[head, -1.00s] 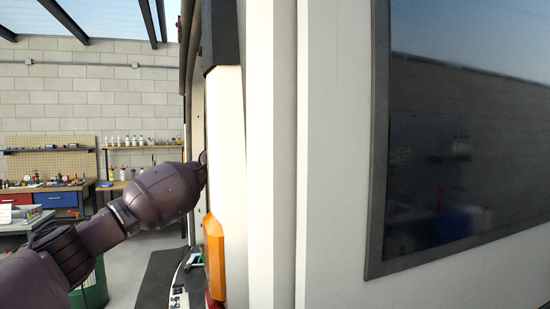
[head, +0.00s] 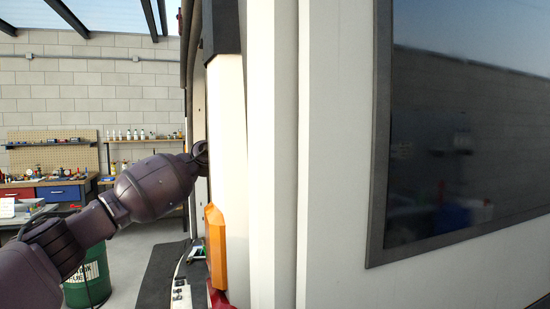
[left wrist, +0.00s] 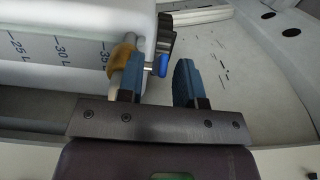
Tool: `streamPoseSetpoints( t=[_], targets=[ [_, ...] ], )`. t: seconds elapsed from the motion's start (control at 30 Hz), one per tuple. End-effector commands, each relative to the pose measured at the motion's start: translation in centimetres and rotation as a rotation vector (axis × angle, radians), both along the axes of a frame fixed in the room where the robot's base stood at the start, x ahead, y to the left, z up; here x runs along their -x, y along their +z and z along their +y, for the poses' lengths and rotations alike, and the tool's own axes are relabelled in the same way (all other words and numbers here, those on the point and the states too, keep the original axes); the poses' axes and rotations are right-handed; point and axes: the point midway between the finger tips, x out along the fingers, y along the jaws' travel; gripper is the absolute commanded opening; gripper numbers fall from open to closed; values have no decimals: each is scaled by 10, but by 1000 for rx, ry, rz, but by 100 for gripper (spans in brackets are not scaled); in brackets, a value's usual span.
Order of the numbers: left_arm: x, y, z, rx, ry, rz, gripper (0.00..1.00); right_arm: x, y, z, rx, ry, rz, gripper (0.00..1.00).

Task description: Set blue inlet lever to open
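The blue inlet lever (left wrist: 161,64) shows in the left wrist view, just above the gap between my left gripper's fingers. It is a small blue handle on a fitting beside a yellow-brown ring (left wrist: 122,55). My left gripper (left wrist: 160,80) is open, with two blue-padded fingers apart. Its left finger overlaps the view of the ring and fitting; I cannot tell whether it touches them. In the head view my left arm reaches in behind a white panel edge, and its gripper is hidden there. My right gripper is in neither view.
A white tank (left wrist: 60,45) with litre markings lies beside the fitting. A tall white panel (head: 272,150) and a dark window (head: 460,130) fill the right of the head view. An orange part (head: 215,248) sticks out at the panel's edge. A green bin (head: 88,275) stands at lower left.

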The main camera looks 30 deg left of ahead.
Motion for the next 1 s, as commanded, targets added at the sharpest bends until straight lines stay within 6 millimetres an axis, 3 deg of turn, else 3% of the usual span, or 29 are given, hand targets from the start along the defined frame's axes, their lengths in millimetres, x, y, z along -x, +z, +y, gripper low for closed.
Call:
streamPoseSetpoints(
  t=[0.3, 0.5, 1.0],
  targets=[
    [46, -3, 37, -2, 3, 1, 33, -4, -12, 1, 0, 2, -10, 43],
    [64, -1, 52, -2, 2, -1, 33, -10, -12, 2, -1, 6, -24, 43],
    [69, -1, 56, 0, 2, 1, 33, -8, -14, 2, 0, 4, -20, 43]
  ],
)
